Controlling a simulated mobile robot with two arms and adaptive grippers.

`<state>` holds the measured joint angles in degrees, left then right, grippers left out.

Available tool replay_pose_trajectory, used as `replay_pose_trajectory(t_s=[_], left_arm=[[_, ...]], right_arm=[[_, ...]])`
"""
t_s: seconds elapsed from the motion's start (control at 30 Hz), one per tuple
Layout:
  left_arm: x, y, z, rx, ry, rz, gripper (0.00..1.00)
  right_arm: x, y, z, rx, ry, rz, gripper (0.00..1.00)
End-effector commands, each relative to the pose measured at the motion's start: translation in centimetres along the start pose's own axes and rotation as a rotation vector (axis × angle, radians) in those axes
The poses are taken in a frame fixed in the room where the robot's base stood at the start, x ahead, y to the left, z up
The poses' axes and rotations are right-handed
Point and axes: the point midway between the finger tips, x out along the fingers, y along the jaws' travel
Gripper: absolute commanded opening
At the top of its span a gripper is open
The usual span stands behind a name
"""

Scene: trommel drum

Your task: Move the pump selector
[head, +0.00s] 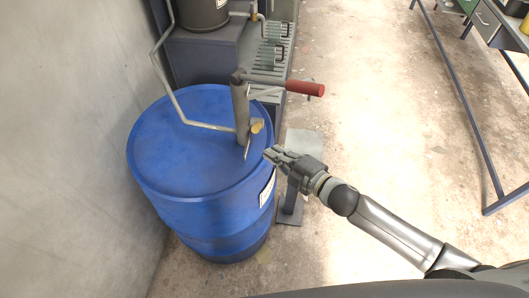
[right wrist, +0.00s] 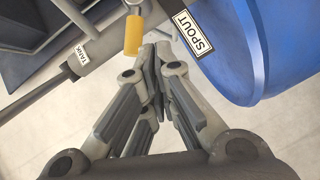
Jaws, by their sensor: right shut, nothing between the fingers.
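The pump (head: 241,105) stands upright on the lid of the blue drum (head: 190,160). Its selector (head: 257,126) is a small yellow lever low on the pump's right side. In the right wrist view the yellow selector grip (right wrist: 134,35) is just beyond and left of the fingertips. A TANK label (right wrist: 75,58) lies to its left and a SPOUT label (right wrist: 196,33) to its right. My right gripper (head: 270,154) is at the drum's right rim, below and right of the selector. Its fingers (right wrist: 155,60) are shut and empty, apparently apart from the selector. My left gripper is not in view.
The pump's red-handled crank (head: 304,88) sticks out to the right above my gripper. A bent pipe (head: 172,90) rises at the left toward a dark container (head: 203,12). A grey wall (head: 70,150) is close on the left. Open floor (head: 380,110) lies to the right.

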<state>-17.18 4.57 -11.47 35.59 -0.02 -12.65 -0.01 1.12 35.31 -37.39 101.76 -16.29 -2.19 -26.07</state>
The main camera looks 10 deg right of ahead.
Motion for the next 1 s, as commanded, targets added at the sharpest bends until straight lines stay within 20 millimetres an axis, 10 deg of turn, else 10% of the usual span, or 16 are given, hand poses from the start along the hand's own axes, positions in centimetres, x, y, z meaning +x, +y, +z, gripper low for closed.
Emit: replay_pose_trajectory(t_s=[0.1, 0.6, 1.0], left_arm=[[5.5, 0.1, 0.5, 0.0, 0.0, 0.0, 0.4], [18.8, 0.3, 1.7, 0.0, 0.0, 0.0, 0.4], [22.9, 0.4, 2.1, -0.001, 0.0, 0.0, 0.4]], right_arm=[[1.0, -3.8, 1.1, -0.171, 0.081, 0.066, 0.0], [0.6, -9.5, 3.9, -0.837, 0.178, 0.511, 0.0], [-0.9, -10.2, 5.5, -1.104, 0.082, 0.741, 0.0]])
